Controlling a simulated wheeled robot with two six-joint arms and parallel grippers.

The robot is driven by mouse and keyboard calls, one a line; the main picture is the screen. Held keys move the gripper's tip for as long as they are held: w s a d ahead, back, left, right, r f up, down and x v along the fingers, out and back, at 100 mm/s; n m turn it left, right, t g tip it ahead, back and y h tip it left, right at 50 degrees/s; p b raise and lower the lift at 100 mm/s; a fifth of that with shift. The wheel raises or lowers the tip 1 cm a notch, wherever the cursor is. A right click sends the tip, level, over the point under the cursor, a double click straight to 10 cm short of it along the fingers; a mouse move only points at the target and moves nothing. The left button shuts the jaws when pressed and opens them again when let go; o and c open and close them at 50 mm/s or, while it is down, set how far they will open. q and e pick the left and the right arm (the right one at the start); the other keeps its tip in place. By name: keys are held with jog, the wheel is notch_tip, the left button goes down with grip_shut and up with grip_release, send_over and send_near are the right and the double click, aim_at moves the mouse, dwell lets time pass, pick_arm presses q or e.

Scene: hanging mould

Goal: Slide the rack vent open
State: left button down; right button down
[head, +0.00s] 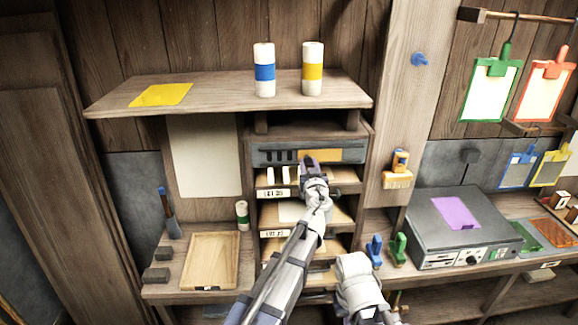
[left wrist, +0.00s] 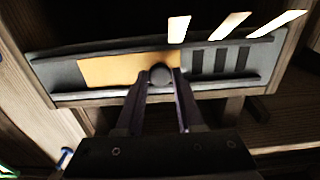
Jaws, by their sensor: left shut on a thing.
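The rack vent (head: 270,156) is a grey panel at the top of the wooden rack. Its orange slider plate (head: 325,155) covers the right part, and three dark slots show uncovered on the left. My left gripper (head: 308,164) is in front of the vent, shut on the round dark knob at the slider's edge. In the left wrist view the picture is turned over: the orange plate (left wrist: 115,70) lies left of the knob (left wrist: 160,75) and the dark slots (left wrist: 220,61) lie right. The gripper fingers (left wrist: 160,85) stand on both sides of the knob. My right gripper's fingers do not show.
A shelf (head: 220,92) with a blue-banded can (head: 264,70) and a yellow-banded can (head: 312,70) overhangs the rack. Rack shelves (head: 275,248) lie below the vent. A post (head: 405,120) and a grey box (head: 425,215) stand to the right.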

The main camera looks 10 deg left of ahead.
aim_at(318, 156)
pick_arm(q)
jog(key=shift+w+d, duration=0.25)
jog(key=shift+d, duration=0.65)
jog(key=shift+w+d, duration=0.25)
jog(key=shift+d, duration=0.6)
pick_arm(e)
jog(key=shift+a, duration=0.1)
pick_arm(q)
jog(key=c, duration=0.5)
grip_release()
jog(key=shift+d, duration=0.15)
jog(key=shift+c, duration=0.2)
